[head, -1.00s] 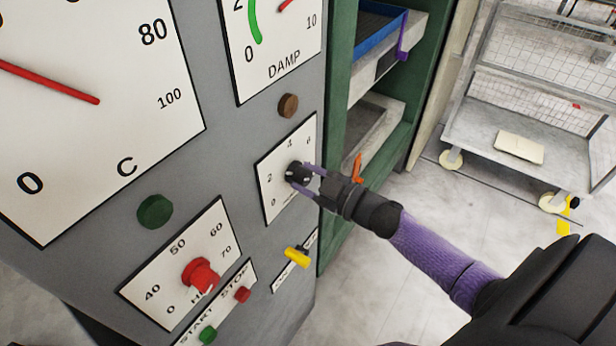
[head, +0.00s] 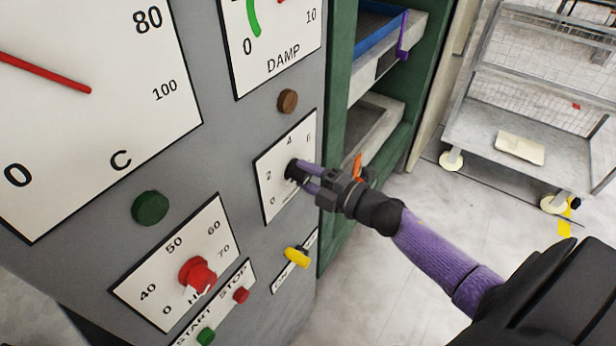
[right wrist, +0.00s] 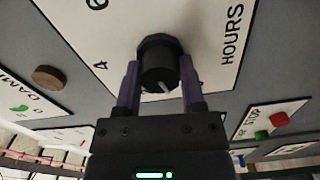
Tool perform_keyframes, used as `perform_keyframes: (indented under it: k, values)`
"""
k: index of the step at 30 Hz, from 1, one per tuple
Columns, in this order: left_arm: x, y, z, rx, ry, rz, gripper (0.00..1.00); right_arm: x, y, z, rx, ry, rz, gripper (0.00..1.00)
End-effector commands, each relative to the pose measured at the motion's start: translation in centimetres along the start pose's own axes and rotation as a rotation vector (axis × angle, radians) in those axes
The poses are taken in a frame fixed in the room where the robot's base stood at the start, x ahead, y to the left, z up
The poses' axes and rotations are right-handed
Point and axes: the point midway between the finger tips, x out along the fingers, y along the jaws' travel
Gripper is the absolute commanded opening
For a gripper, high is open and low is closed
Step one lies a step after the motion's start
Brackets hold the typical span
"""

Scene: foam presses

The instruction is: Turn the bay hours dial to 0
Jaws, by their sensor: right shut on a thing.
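The bay hours dial is a small black knob (head: 292,170) on a white plate (head: 273,207) marked 0, 2, 4, 6, on the grey panel. In the right wrist view the knob (right wrist: 158,66) shows a pale pointer line, and the plate reads HOURS. My right gripper (head: 300,174) is shut on the knob, with one purple finger on each side, as the right wrist view (right wrist: 160,88) also shows. In the head view the fingers partly cover the knob, so its exact setting cannot be read. My left gripper is not in view.
A red knob (head: 198,275) and a yellow switch (head: 297,257) sit below on the panel. A green START button (head: 206,336) and red STOP button (head: 241,295) are lower. Green-framed shelves (head: 338,150) stand just right; a wire cart (head: 500,150) stands farther right.

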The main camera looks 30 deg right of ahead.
Motion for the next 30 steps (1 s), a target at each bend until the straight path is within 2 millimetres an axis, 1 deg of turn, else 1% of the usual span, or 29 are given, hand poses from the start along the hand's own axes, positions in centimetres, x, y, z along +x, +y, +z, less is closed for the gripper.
perform_keyframes:
  k: [6,12,19,25,30]
  values:
    - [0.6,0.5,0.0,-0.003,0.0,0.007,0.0,0.0,-0.2,0.0,-0.154,0.0,-0.002,0.0]
    - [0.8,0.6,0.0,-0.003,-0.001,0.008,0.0,0.0,-0.1,0.0,-0.254,0.0,-0.002,0.0]
    - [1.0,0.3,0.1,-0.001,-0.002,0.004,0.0,0.0,-0.1,0.0,-0.315,0.0,-0.002,0.0]
    - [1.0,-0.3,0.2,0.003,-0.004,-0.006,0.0,0.0,-0.1,0.0,-0.331,0.0,-0.003,0.0]
    - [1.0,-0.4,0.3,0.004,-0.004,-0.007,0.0,0.0,-0.1,0.0,-0.331,0.001,-0.003,0.0]
